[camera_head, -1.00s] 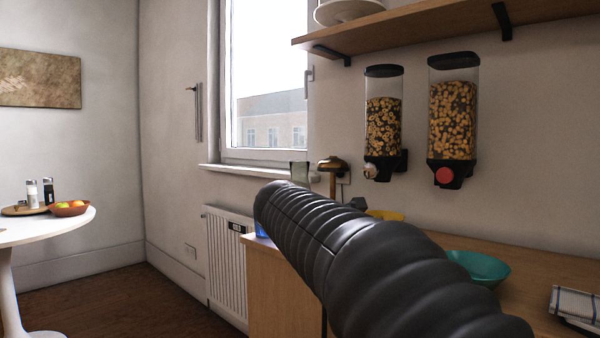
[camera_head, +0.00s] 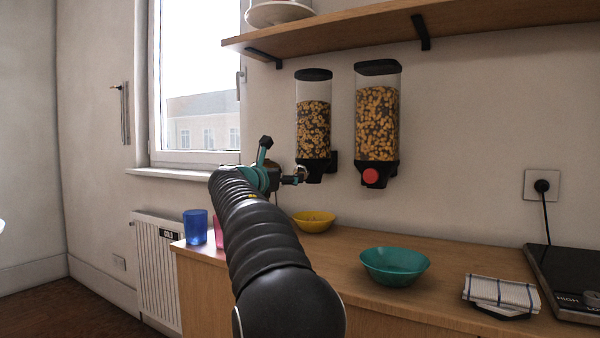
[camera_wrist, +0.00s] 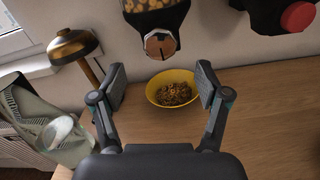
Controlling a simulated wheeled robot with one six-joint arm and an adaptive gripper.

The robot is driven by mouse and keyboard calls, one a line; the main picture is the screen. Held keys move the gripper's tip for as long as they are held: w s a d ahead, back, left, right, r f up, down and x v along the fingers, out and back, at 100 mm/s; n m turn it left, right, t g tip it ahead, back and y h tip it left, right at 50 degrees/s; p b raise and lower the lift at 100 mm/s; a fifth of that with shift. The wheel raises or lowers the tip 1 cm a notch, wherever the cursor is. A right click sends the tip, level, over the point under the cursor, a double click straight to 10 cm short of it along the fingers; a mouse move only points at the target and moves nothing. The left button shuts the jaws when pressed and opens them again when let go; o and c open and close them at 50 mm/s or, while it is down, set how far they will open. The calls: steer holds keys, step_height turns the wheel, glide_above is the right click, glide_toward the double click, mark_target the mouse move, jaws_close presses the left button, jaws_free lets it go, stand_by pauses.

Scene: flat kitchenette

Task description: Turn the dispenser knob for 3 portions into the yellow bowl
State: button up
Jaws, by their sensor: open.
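The left dispenser (camera_head: 313,125) hangs on the wall, partly filled with cereal. Its round copper-coloured knob (camera_wrist: 160,43) faces me in the wrist view. The yellow bowl (camera_head: 314,226) stands on the counter below it; in the wrist view the bowl (camera_wrist: 156,84) has brown cereal in it. My gripper (camera_wrist: 162,86) is open and empty, its two fingers apart, with the knob ahead between them in the picture. In the head view my gripper (camera_head: 294,178) is at the lower left of this dispenser, partly covering the knob; contact cannot be told.
A second dispenser (camera_head: 377,120) with a red knob (camera_head: 371,176) hangs to the right. A teal bowl (camera_head: 395,268), a folded cloth (camera_head: 500,292) and a dark hob (camera_head: 565,270) are on the counter. Blue (camera_head: 195,228) and pink cups stand left. A brass lamp (camera_wrist: 73,46) is left of my gripper.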

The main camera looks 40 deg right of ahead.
steer(key=p+x, duration=0.1)
steer(key=x, duration=0.7)
steer(key=c, duration=1.2)
